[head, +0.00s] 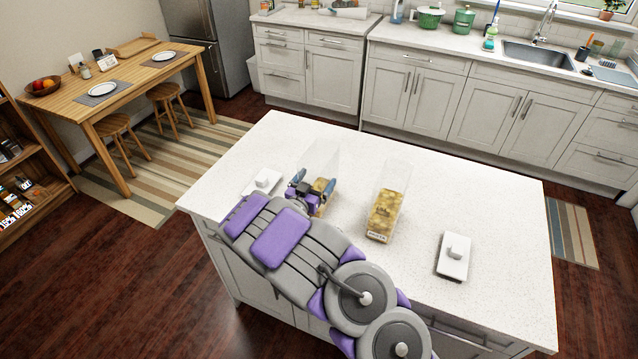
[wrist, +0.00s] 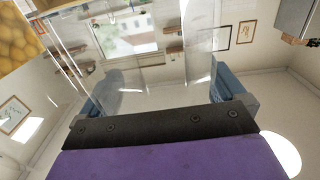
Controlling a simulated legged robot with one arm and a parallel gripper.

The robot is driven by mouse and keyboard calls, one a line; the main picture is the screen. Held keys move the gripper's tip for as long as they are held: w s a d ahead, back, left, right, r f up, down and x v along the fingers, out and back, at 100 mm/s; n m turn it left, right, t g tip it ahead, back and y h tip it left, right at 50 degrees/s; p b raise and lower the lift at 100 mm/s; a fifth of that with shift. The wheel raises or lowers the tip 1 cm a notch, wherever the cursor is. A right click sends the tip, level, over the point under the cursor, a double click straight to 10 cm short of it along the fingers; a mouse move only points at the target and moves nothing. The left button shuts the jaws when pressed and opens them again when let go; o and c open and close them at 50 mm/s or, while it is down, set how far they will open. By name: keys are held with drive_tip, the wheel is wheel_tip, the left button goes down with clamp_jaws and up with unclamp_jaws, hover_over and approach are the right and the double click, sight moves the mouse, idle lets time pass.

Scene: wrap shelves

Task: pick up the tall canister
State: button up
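A tall clear canister (head: 322,158) with some tan contents low down stands on the white island top, partly hidden by my gripper. My gripper (head: 312,186) is at its near side, with blue fingers spread. In the wrist view, my gripper (wrist: 168,85) has its fingers wide apart, and clear canister walls (wrist: 150,62) show between and in front of them. I cannot see firm contact on both sides. A second clear canister (head: 385,210) with golden contents stands to the right; its contents (wrist: 15,40) also show at the wrist view's upper left.
A white lid (head: 264,182) lies left of my gripper, and another white lid (head: 453,258) lies at the right. The island top (head: 490,200) is otherwise clear, mostly at the back and right. Counters with a sink (head: 540,55) stand behind.

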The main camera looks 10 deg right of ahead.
drive_tip(key=c, duration=1)
